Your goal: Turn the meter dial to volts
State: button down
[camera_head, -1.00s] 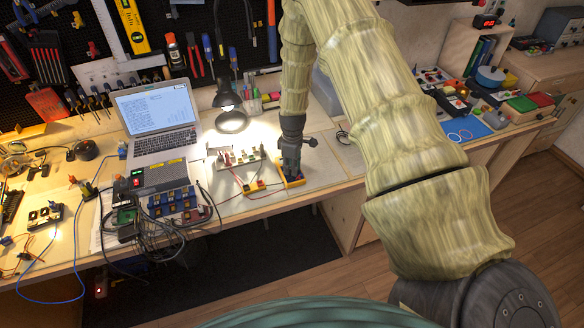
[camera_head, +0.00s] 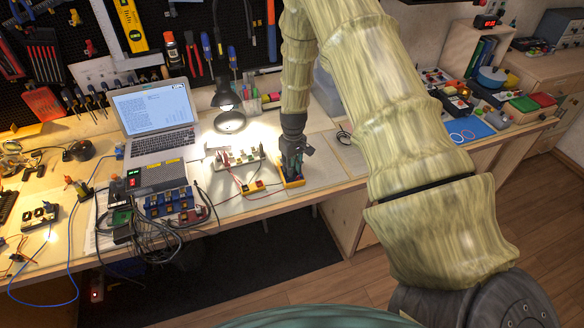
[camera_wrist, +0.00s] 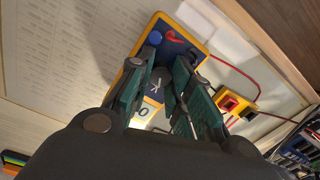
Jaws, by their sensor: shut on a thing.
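The meter (camera_head: 297,183) is a yellow-rimmed box with a dark blue face, lying near the bench's front edge. It also shows in the wrist view (camera_wrist: 192,32), with a red plug and a blue plug at its top end and a pale display partly hidden below. The dial (camera_wrist: 158,84) is a dark knob with a light mark, between my fingers. My gripper (camera_wrist: 160,74) points down at the meter and is shut on the dial, one finger on each side. In the head view my gripper (camera_head: 293,170) hides most of the meter. The dial's setting cannot be read.
A red lead runs from the meter to a small yellow block with red and black sockets (camera_wrist: 237,104). A breadboard (camera_head: 236,160), desk lamp (camera_head: 229,118) and laptop (camera_head: 153,117) stand to the left. Bare bench lies right of the meter.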

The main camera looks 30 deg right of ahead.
dwell(0.3)
jog(key=c, duration=1.3)
grip_release()
jog(key=shift+o, duration=0.2)
notch_tip(320, 180, up, 12)
jog(key=shift+d, duration=0.15)
